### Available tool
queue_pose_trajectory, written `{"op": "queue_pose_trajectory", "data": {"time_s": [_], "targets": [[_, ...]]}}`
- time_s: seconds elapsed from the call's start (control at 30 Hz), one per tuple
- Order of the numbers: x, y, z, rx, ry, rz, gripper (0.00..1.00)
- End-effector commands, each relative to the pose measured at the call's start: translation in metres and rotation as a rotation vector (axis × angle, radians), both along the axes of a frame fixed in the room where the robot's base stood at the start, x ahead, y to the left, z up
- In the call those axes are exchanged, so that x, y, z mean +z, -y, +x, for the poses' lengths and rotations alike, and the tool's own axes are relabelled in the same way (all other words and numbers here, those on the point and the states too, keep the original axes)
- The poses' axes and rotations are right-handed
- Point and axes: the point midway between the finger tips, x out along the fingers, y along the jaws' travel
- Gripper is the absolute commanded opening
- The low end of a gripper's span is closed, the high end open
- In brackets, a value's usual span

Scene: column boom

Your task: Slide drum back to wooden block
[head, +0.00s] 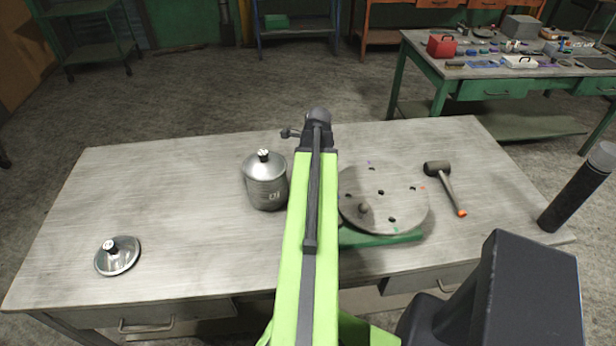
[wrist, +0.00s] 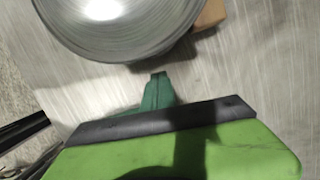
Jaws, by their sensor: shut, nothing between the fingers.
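The drum (head: 267,188) appears to be the grey metal canister with a domed lid and small knob, standing upright left of my arm in the head view. In the wrist view, its round, shiny metal surface (wrist: 110,40) fills the top left, cut off by the frame. The wooden block (wrist: 210,13) shows only as a tan corner at that surface's right edge; I cannot tell if they touch. In the head view I cannot make the block out. My gripper (wrist: 158,78) is shut and empty, its dark green tip just short of the drum's lower edge.
A loose metal lid (head: 117,256) lies at the front left. Right of my arm are a round plate with holes (head: 400,205) on a green base, a mallet (head: 439,170) and a black cylinder (head: 575,195).

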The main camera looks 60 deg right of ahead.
Motion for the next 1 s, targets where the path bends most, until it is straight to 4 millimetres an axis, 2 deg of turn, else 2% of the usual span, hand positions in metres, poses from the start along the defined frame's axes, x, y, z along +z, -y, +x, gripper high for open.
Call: {"op": "queue_pose_trajectory", "data": {"time_s": [0.2, 0.57, 0.8, 1.0], "targets": [[0.003, -0.010, 0.019, 0.002, 0.000, 0.000, 0.00], [0.003, -0.011, 0.021, 0.002, 0.000, 0.000, 0.00], [0.003, -0.022, 0.042, 0.004, 0.001, 0.000, 0.00], [0.003, -0.022, 0.042, 0.002, 0.000, 0.000, 0.00]]}}
